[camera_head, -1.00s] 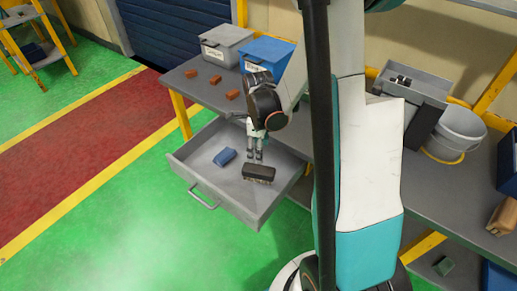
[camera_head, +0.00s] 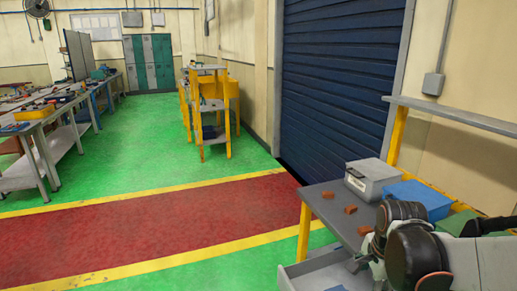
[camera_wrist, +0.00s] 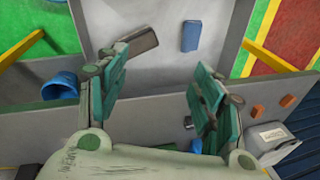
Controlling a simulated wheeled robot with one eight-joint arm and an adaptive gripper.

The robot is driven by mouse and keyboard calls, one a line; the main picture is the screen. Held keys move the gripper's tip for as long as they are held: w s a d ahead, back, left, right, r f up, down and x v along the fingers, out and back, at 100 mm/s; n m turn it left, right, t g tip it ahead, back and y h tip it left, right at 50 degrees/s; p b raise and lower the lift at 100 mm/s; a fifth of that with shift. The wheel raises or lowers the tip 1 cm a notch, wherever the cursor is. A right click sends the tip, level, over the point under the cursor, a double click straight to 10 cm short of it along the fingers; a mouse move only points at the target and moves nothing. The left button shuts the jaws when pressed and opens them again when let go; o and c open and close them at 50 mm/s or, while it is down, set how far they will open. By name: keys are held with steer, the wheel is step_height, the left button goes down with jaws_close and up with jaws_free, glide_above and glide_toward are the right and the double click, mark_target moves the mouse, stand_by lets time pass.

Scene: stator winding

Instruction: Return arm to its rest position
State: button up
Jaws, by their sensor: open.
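My arm (camera_head: 410,250) shows at the lower right of the head view, over the near workbench; its fingers are mostly out of clear sight there. In the wrist view my gripper (camera_wrist: 160,92) is open and empty, its two green-padded fingers well apart. Beyond the fingers, an open grey drawer (camera_wrist: 225,40) holds a blue block (camera_wrist: 190,36) and a dark brush-like block (camera_wrist: 138,41). Neither block is between the fingers. The drawer's edge (camera_head: 305,268) also shows at the bottom of the head view.
The bench carries small orange blocks (camera_head: 350,209), a grey bin (camera_head: 373,181) and a blue bin (camera_head: 418,196) close to my arm. A shelf (camera_head: 470,120) stands above. A yellow-framed rack (camera_head: 215,105) stands farther off. The floor at left (camera_head: 130,225) is clear.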

steer(key=s+a+r+n+t, duration=0.2)
steer(key=s+a+r+n, duration=0.1)
steer(key=n, duration=0.5)
steer(key=s+a+r+n+t, duration=0.2)
steer(key=s+a+r+n, duration=0.2)
steer(key=s+r+n, duration=0.2)
steer(key=s+n, duration=0.2)
steer(key=shift+s+a+r+n, duration=0.15)
steer(key=shift+s+r+n, duration=0.1)
steer(key=shift+n, duration=0.05)
steer(key=shift+o, duration=0.5)
